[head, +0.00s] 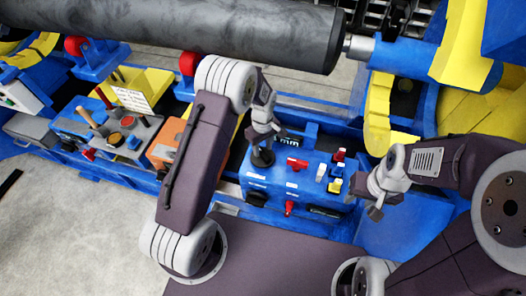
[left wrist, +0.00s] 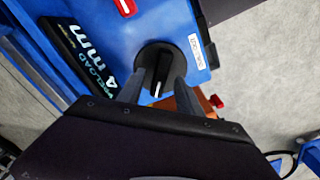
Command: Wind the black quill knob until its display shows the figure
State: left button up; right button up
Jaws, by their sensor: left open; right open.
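The black quill knob (left wrist: 158,62) is round with a white pointer line and sits on the blue panel. In the head view the knob (head: 262,158) shows just below my left gripper (head: 263,143). In the left wrist view my left gripper's (left wrist: 160,92) open fingers lie on either side of the knob's pointer; whether they touch it I cannot tell. The dark display (left wrist: 88,58) reads "4 mm", with smaller lettering above it. In the head view the display (head: 289,141) is partly hidden and only "mm" is readable. My right gripper (head: 376,208) is open and empty, right of the panel.
The blue panel (head: 290,182) also carries red, white and yellow switches (head: 335,178). A large dark cylinder (head: 200,28) spans the top. Grey floor (head: 60,215) is clear at lower left.

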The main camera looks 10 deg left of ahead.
aim_at(263, 152)
pick_arm(q)
jog(key=shift+f, duration=1.35)
grip_shut()
jog(key=shift+r+m, duration=0.15)
jog(key=shift+m, duration=0.15)
jog(key=shift+m+p, duration=0.35)
jog(key=shift+m, duration=0.25)
grip_release()
notch_tip(263, 152, up, 9)
jog(key=shift+f, duration=0.1)
